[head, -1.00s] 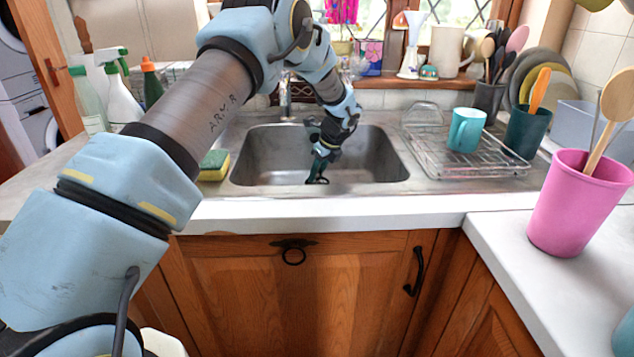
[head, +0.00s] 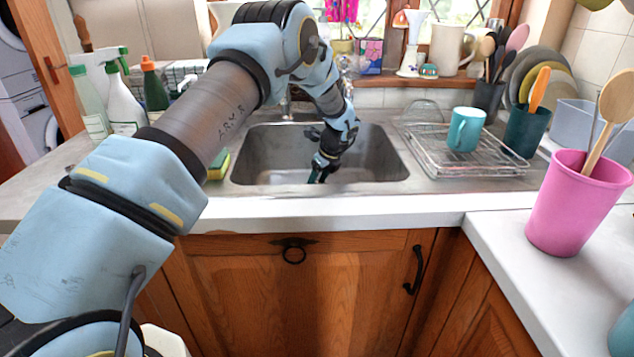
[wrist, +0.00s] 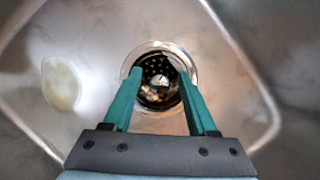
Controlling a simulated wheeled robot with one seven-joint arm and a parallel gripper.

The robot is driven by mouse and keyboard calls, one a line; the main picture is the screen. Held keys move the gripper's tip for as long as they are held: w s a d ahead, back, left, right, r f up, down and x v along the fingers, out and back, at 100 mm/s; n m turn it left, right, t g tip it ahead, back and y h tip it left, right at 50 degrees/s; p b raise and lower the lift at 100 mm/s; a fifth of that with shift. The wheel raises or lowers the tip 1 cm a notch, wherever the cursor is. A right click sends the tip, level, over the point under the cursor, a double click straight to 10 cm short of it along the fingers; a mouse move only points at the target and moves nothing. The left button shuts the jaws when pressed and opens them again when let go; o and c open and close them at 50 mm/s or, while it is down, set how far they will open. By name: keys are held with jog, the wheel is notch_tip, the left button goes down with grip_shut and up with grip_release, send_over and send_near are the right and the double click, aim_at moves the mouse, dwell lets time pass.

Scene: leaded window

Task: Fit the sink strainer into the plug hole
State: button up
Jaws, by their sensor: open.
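In the wrist view, the round plug hole shows as a bright metal ring (wrist: 186,67) in the sink floor. Inside the ring is a dark, perforated round piece with a shiny centre, which looks like the strainer (wrist: 161,82). I cannot tell whether it sits flush. My gripper (wrist: 160,78) is open, its two teal fingers apart on the left and right of the strainer in the picture. I cannot tell whether they touch it. In the head view, my gripper (head: 318,176) is low in the steel sink (head: 375,160), its tips partly hidden by the front rim; the strainer is hidden there.
A pale oval patch or object (wrist: 61,83) shows left of the hole. A sponge (head: 218,164) lies by the sink's left rim. A wire rack (head: 480,168) with a teal mug (head: 466,130) stands to the right. A pink pot (head: 570,210) stands on the right counter.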

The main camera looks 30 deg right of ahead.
jog(key=b+v, duration=0.2)
jog(key=v, duration=1)
jog(key=shift+w+r, duration=0.1)
jog(key=shift+r, duration=0.1)
